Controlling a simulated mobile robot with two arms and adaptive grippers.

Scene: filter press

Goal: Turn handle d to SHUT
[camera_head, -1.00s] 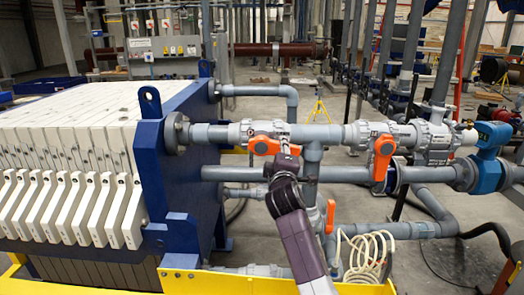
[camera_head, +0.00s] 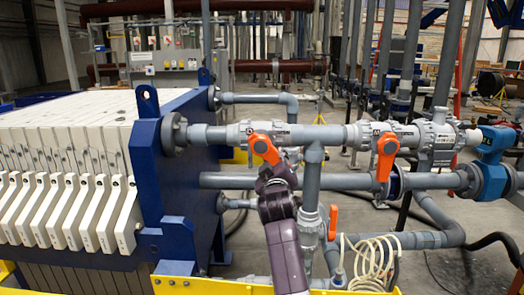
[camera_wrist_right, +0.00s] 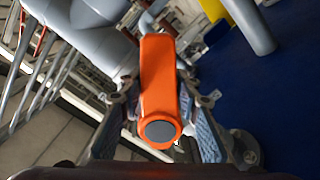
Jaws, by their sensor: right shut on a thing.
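An orange valve handle (camera_head: 262,147) sits on the left valve of the upper grey pipe. It slants down and to the right from its pivot. My right gripper (camera_head: 274,172) is shut on this handle from the front. In the right wrist view the orange handle (camera_wrist_right: 159,85) lies between the two fingers of my right gripper (camera_wrist_right: 164,105), its round grey-capped end toward the camera. Two more orange handles show: one (camera_head: 385,158) hanging down on the right valve, one (camera_head: 333,222) upright on the lower vertical pipe. I cannot read which is handle d. My left gripper is out of view.
The filter press with white plates (camera_head: 60,200) and a blue end frame (camera_head: 182,200) stands at left. A grey horizontal pipe (camera_head: 345,181) runs behind my arm. A coiled cream hose (camera_head: 368,262) and a yellow rail (camera_head: 215,285) are low in front.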

